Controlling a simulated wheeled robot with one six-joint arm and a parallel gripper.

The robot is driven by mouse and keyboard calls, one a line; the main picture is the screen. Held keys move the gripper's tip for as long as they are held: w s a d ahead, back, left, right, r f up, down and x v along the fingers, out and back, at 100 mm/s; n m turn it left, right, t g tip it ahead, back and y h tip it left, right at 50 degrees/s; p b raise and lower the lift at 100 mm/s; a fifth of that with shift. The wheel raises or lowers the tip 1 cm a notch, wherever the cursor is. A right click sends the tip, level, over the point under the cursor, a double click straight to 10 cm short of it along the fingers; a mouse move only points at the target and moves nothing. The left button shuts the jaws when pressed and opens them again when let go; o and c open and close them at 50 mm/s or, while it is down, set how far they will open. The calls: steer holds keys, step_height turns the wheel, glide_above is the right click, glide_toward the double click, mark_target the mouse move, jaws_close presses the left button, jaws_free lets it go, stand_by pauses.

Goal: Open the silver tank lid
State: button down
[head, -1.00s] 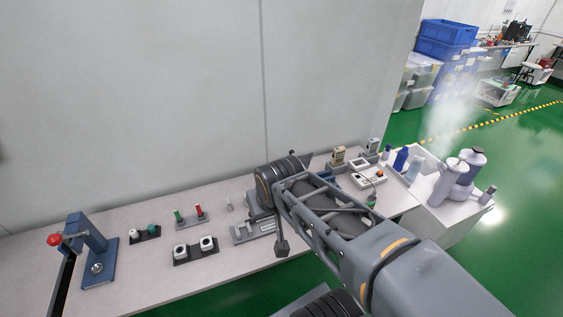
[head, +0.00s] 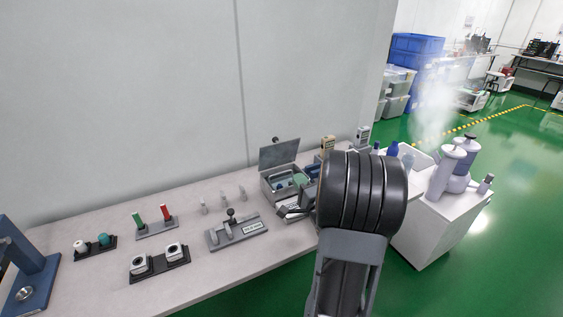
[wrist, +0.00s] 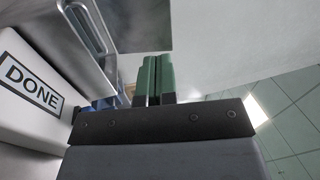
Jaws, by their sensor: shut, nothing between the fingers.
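The silver tank (head: 268,190) stands on the bench, with blue and green shapes at its opening. Its lid (head: 280,153) is raised and stands tilted up at the back. In the wrist view a metal panel with a handle-like loop, apparently the lid (wrist: 135,22), fills the upper left. My gripper (wrist: 153,78) has two green fingers pressed together with nothing between them. They appear just below and right of that panel; I cannot tell if they touch it. In the head view my dark arm joint hides most of the gripper.
A white plate marked DONE (wrist: 32,82) is close on the left in the wrist view. A grey holder (head: 237,232), a black stand with white pieces (head: 160,263) and red and green testers (head: 154,218) are left of the tank. A white cart (head: 430,225) stands at right.

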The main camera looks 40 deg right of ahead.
glide_toward(279, 146)
steer(key=shift+m+t, duration=0.3)
steer(key=x, duration=0.7)
steer(key=shift+w+f, duration=0.15)
steer(key=shift+w, duration=0.15)
